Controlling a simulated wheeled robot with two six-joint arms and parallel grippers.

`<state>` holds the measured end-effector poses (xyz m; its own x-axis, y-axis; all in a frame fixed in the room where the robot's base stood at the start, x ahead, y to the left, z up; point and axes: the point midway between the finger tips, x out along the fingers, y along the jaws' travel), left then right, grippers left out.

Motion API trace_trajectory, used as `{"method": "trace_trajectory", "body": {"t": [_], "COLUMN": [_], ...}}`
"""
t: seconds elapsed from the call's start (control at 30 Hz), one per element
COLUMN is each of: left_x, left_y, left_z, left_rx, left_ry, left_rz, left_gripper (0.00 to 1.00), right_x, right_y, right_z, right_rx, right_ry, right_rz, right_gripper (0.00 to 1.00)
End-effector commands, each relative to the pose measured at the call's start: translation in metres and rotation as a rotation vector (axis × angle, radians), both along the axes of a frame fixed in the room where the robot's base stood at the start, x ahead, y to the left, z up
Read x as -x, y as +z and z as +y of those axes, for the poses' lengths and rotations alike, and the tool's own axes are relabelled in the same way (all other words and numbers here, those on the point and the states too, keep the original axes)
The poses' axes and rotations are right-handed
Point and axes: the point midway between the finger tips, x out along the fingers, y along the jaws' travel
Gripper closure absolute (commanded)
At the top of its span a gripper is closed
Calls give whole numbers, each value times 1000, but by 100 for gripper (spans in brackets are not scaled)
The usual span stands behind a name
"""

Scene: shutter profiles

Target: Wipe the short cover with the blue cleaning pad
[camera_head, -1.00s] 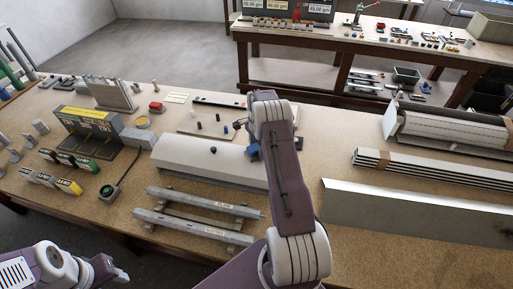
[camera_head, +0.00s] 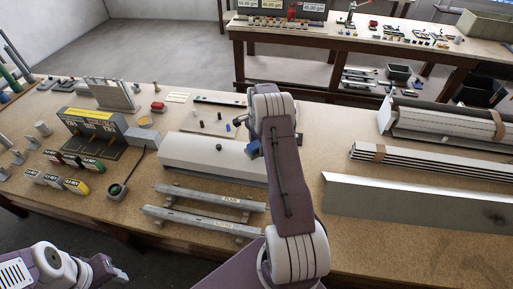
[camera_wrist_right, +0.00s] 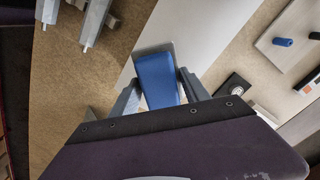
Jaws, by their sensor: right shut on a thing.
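The short cover (camera_head: 190,153) is a pale, long curved piece with a dark knob on top, lying at the middle of the bench. My right arm hides its right end. It also shows as a pale surface in the right wrist view (camera_wrist_right: 197,32). My right gripper (camera_wrist_right: 158,88) is shut on the blue cleaning pad (camera_wrist_right: 156,72), which sits between the two fingers. In the head view the blue pad (camera_head: 253,150) shows beside my arm at the cover's right end. I cannot tell whether it touches the cover. My left gripper (camera_head: 108,271) hangs at the lower left, away from the cover.
Two labelled rails (camera_head: 205,222) lie in front of the cover. A long metal profile (camera_head: 410,207) and stacked slats (camera_head: 410,164) lie to the right. A board with small parts (camera_head: 205,124) is behind. Small labelled boxes (camera_head: 72,184) stand at the left.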

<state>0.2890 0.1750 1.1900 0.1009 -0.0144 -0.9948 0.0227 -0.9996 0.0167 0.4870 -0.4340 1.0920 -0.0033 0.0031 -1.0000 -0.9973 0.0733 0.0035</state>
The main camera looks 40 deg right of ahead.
Motion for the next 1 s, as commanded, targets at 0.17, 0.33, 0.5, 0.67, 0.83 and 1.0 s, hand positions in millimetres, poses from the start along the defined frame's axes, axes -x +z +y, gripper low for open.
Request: {"method": "trace_trajectory", "body": {"t": [0.17,0.33,0.5,0.67,0.83,1.0], "left_x": [0,0,0,0,0,0], "left_y": [15,24,24,24,24,24], "left_z": [0,0,0,0,0,0], "left_rx": [0,0,0,0,0,0], "left_ry": [0,0,0,0,0,0], "left_rz": [0,0,0,0,0,0], "left_gripper": [52,52,52,52,52,52], "right_x": [2,4,5,5,5,5], "right_y": [20,33,35,35,35,35], "right_z": [-1,-2,-2,-2,-2,-2], "right_rx": [0,0,0,0,0,0], "right_ry": [3,6,7,7,8,8], "right_rz": [-1,-1,0,0,0,0], "right_gripper": [84,84,84,84,84,84]}}
